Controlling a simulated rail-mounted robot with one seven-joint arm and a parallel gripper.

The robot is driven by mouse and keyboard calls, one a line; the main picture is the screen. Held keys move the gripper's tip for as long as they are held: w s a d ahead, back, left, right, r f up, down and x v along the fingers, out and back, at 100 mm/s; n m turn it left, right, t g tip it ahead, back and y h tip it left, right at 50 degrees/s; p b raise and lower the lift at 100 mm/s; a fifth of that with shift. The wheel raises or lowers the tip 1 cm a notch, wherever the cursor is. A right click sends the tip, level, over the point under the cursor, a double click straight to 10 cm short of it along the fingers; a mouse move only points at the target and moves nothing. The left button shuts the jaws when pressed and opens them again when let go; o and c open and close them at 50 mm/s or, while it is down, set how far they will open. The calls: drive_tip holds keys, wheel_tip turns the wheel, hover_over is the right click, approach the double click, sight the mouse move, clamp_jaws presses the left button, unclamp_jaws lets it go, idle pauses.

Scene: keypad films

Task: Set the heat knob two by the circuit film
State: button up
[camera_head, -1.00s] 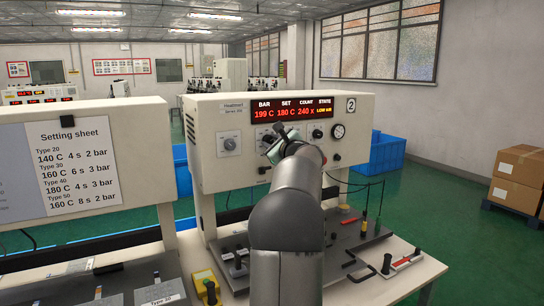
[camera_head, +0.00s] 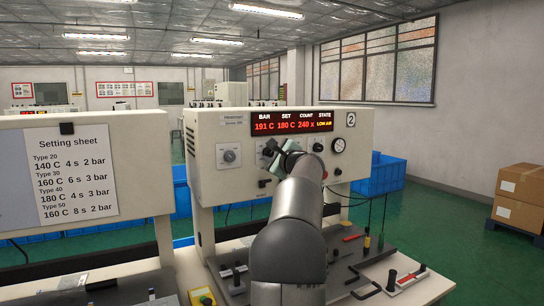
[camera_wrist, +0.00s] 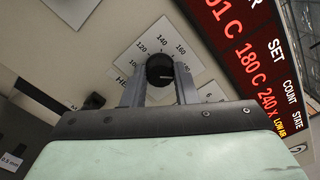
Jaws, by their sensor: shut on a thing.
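The round black heat knob (camera_wrist: 160,66) of machine 2 sits on a white dial plate marked 120, 140 and 160 in the wrist view. My gripper (camera_wrist: 161,86) is shut on this knob, one finger on each side. In the head view my gripper (camera_head: 269,151) is at the panel of machine 2 (camera_head: 354,156), and my arm hides part of the dials. The red display (camera_head: 291,121) reads BAR 191 C, SET 180 C, COUNT 240 x, LOW AIR. Where the knob's pointer stands is not clear. I cannot pick out the circuit film for certain.
The setting sheet (camera_head: 76,171) on the left machine lists Type 20, 30, 40 and 50; Type 40 has 180 C, 4 s, 3 bar. Another knob (camera_head: 229,156) and a gauge (camera_head: 339,145) flank my gripper.

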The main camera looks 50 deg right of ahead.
drive_tip(key=o, duration=1)
drive_tip(key=b+v, duration=0.4)
drive_tip(key=v, duration=1.3)
drive_tip(key=shift+s, duration=0.25)
drive_tip(key=shift+a, duration=0.1)
